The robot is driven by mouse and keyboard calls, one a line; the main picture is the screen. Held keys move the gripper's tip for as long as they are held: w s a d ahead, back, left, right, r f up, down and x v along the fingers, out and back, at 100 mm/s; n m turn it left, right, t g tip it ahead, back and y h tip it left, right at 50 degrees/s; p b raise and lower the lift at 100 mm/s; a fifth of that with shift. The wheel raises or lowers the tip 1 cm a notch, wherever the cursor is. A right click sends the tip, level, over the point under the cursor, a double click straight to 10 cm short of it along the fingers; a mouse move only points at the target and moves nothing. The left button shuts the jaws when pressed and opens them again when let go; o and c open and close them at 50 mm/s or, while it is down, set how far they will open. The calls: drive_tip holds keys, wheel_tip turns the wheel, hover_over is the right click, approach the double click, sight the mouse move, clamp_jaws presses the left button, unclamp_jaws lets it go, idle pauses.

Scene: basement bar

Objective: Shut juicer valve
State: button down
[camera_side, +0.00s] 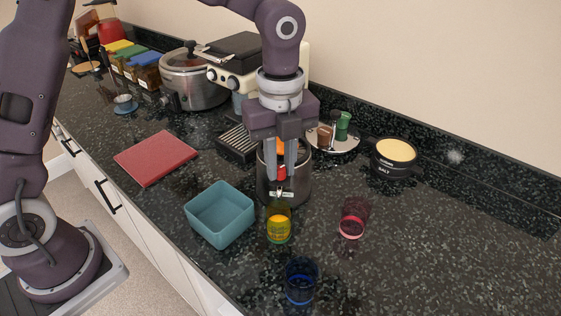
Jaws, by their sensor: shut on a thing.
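The juicer (303,185) is a dark, glassy cylinder standing on the counter. My gripper (282,178) points down in front of it and hides much of its front. Its two grey fingers are shut on a small red part, which looks like the handle of the juicer valve (281,172). A small metal spout (279,192) sits just below the fingertips. A glass with yellow and green (279,224) stands under the spout. The exact position of the valve is hard to tell at this size.
A teal square bowl (220,214) stands left of the glass. A red glass (353,218) is to the right, a blue glass (300,281) in front. A salt pot (395,158) and a red board (156,158) lie further away. The right counter is clear.

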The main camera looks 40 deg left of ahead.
drive_tip(key=shift+n, duration=0.4)
drive_tip(key=n, duration=0.8)
drive_tip(key=shift+n, duration=0.3)
drive_tip(key=n, duration=0.4)
drive_tip(key=shift+n, duration=2.4)
drive_tip(key=c, duration=1.3)
unclamp_jaws()
